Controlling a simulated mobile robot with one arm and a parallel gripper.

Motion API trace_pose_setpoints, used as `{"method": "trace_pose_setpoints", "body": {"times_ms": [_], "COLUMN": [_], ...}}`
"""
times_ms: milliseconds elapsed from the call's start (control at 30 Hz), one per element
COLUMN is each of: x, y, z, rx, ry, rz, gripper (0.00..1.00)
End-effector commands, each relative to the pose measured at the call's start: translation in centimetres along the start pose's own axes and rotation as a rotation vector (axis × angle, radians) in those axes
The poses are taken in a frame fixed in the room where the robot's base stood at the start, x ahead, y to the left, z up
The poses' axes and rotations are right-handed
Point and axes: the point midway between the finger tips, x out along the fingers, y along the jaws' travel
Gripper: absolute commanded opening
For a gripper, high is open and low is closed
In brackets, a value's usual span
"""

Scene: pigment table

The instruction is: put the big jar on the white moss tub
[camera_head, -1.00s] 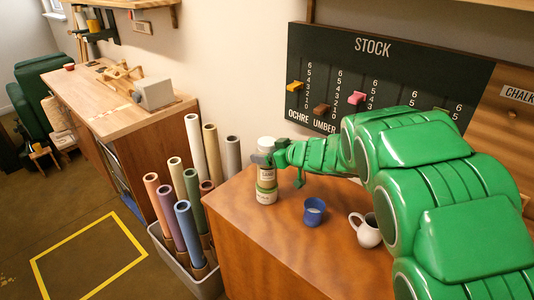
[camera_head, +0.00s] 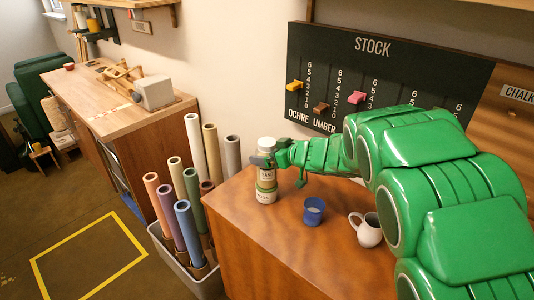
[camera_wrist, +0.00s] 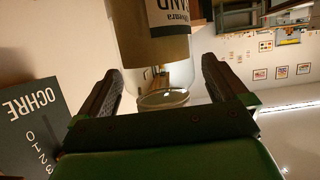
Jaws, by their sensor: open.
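The big jar (camera_head: 265,172) has a pale top and a label, and stands upright at the left end of the brown cabinet top. Below it is a white lower part with a green band and dark lettering, which looks like the white moss tub (camera_head: 265,196); the jar appears to rest on it. My gripper (camera_head: 262,160) is at the jar's upper part. In the wrist view, my gripper (camera_wrist: 162,68) is open, with one finger on each side of the clear jar (camera_wrist: 168,48), whose label ends in "AND". Contact with the fingers cannot be told.
A blue cup (camera_head: 313,211) and a white mug (camera_head: 367,230) stand to the right on the cabinet (camera_head: 285,235). A bin of rolled tubes (camera_head: 185,260) is close on the left. The stock board (camera_head: 390,75) hangs on the wall behind.

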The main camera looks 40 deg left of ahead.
Motion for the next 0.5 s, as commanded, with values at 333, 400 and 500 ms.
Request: {"method": "trace_pose_setpoints", "body": {"times_ms": [333,400,500], "x": [-4.6,-5.7,-7.1], "y": [0.1,0.1,0.1], "z": [0.1,0.1,-0.1], "rx": [0.000,0.001,-0.001], "ry": [-0.002,-0.001,0.001], "rz": [0.004,0.004,0.002], "gripper": [1.00,1.00,1.00]}}
